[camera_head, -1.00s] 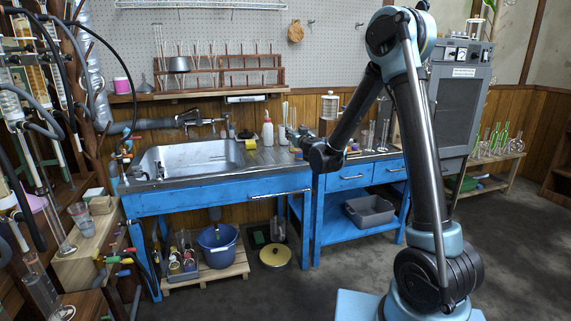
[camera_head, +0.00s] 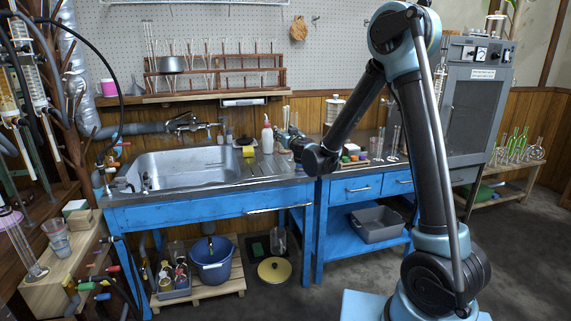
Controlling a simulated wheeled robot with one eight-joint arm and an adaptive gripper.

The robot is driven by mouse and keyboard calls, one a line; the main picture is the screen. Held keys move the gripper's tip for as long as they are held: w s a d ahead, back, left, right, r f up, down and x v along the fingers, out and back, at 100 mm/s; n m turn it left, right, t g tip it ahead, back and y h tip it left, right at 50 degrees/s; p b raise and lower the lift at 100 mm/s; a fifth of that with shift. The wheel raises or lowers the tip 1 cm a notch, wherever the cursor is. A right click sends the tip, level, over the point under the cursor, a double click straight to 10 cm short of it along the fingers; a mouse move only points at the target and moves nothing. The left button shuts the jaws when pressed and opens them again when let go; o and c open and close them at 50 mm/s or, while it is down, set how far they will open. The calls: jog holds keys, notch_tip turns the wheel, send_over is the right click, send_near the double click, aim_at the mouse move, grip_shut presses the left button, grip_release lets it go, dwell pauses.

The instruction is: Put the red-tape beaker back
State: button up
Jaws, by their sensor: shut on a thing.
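My gripper (camera_head: 287,139) shows small at the far end of my arm, over the counter to the right of the sink. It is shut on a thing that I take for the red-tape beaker. The held glass is too small and too covered by the gripper and wrist to make out, and no red tape shows on it. Another clear beaker (camera_head: 59,240) stands upright on the wooden block at the far left, well apart from my gripper.
The sink (camera_head: 180,165) lies left of my gripper, with a white bottle (camera_head: 267,140) close by. A rack of test tubes (camera_head: 225,83) stands on the shelf above. A grey cabinet (camera_head: 475,105) stands at the right. Open floor lies in front.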

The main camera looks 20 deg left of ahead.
aim_at(286, 153)
jog(key=shift+s+a+f, duration=0.1)
jog(key=shift+a+f, duration=0.05)
jog(key=shift+f, duration=4.3)
jog(key=shift+f, duration=0.1)
jog(key=o, duration=1.5)
